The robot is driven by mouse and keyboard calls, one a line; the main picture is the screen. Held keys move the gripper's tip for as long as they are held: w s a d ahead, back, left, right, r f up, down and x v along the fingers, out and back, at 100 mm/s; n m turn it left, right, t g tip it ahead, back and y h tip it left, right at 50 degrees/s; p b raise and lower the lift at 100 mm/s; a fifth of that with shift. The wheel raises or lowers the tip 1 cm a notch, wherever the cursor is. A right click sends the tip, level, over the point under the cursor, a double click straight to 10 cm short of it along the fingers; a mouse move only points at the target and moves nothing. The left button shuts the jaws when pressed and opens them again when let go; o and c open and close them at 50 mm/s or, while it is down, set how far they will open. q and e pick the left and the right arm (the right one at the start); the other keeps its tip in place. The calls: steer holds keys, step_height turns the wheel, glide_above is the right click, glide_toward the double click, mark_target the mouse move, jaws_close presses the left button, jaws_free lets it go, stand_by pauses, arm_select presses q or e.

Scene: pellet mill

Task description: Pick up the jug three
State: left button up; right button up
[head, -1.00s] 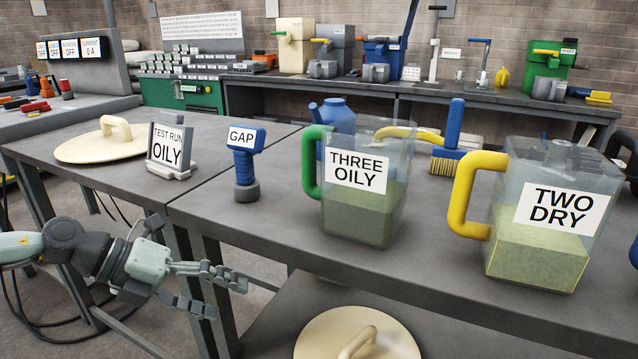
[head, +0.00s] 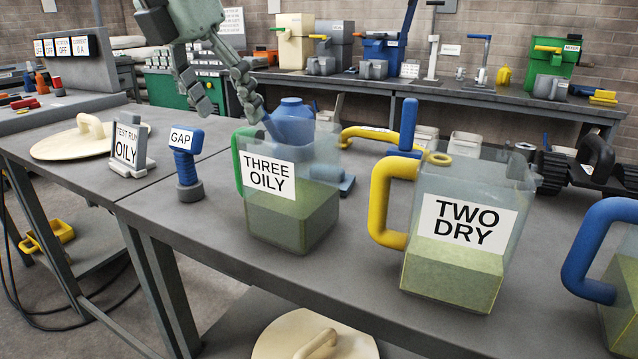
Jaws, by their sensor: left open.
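Jug three (head: 292,217) is a clear square jug with a green handle (head: 238,158) on its left side, a "THREE OILY" label and greenish-yellow pellets or powder in its lower part. It stands upright on the grey bench. My left gripper (head: 228,112) comes down from the top of the head view, above and behind the jug's handle, with its fingers spread and pointing down. It is open, and nothing shows between its fingers. I cannot tell whether a finger touches the jug. My right gripper is not in view.
Jug two (head: 468,228), with a yellow handle, stands to the right; a blue-handled jug (head: 622,290) is at the right edge. The blue GAP gauge (head: 186,164) and the "TEST RUN OILY" sign (head: 128,146) stand left. A blue container (head: 292,121) is behind jug three.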

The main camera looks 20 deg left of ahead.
arm_select(q)
steer(key=x, duration=0.8)
steer(key=shift+w+a, duration=0.1)
steer(key=shift+w, duration=0.05)
jaws_close()
stand_by(0.3)
